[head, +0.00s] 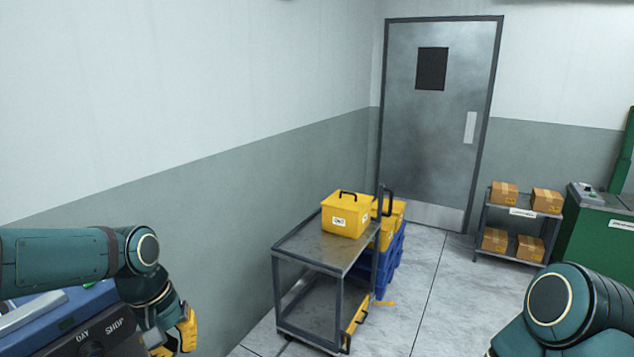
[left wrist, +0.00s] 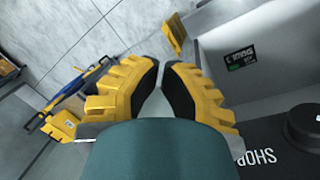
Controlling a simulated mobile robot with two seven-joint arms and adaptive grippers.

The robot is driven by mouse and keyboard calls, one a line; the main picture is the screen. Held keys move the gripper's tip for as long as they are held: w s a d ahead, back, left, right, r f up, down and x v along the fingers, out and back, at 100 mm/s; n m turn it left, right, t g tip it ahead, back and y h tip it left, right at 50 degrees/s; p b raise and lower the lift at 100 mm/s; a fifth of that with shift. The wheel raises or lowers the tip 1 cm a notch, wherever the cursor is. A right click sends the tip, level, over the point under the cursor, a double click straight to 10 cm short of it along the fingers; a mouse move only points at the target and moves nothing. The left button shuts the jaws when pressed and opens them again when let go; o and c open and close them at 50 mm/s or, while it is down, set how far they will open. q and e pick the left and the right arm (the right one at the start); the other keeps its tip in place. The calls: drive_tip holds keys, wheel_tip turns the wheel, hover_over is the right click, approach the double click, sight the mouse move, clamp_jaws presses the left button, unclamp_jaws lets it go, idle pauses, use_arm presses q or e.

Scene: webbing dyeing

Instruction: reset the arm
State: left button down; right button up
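In the left wrist view the two fingertips (left wrist: 162,65) nearly meet, with only a thin empty gap between the black pads. The gripper holds nothing. My right arm (head: 575,310) shows at the bottom right of the head view; its gripper is out of frame.
A grey cart (head: 310,248) bears a yellow lidded box (head: 343,218). Behind it stand yellow and blue crates (head: 392,255). A shelf (head: 515,210) with several cartons and a green machine (head: 595,235) stand at right. Open floor (head: 440,310) lies before the closed door (head: 435,110).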

use_arm(q)
drive_tip(key=d+f+h+b, duration=0.1)
drive_tip(key=d+f, duration=0.2)
drive_tip(key=f, duration=0.5)
drive_tip(key=d+f+m+b, duration=0.1)
drive_tip(key=d+f+b, duration=0.15)
drive_tip(key=f, duration=0.45)
drive_tip(key=d+f+h, duration=0.1)
drive_tip(key=d+f, duration=0.3)
drive_tip(key=f, duration=0.4)
drive_tip(key=s+d+f+b, duration=0.2)
drive_tip(key=s+f, duration=0.3)
drive_tip(key=f, duration=0.3)
drive_tip(key=s+d+f+m+t+b, duration=0.1)
drive_tip(key=s+d+f+b, duration=0.1)
drive_tip(key=s+f, duration=0.3)
drive_tip(key=x, duration=0.4)
drive_tip(key=shift+s+f, duration=0.2)
drive_tip(key=shift+f, duration=0.05)
drive_tip(key=shift+d, duration=0.1)
